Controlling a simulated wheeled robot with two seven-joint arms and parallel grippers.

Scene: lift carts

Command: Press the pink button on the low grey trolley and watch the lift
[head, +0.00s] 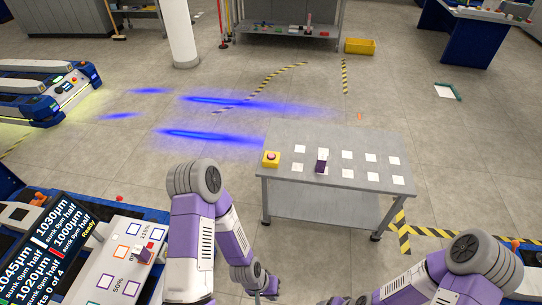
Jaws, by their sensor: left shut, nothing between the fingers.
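The low grey trolley (300,184) stands right of centre, with white squares on its top. A small dark purple and white object (322,161) stands near the middle of the top. My left gripper (268,286) is shut, small and partly hidden, below the trolley's left side in the picture and apart from the button. My right arm comes in from the lower right; its gripper is not visible. I cannot tell which machine is the lift.
A dark display panel (38,250) at lower left reads several µm values, "half" and "Ready". Beside it is a pale board (122,262) with coloured squares. A blue and grey cart (45,92) stands at upper left. Open floor with blue light patches lies behind the trolley.

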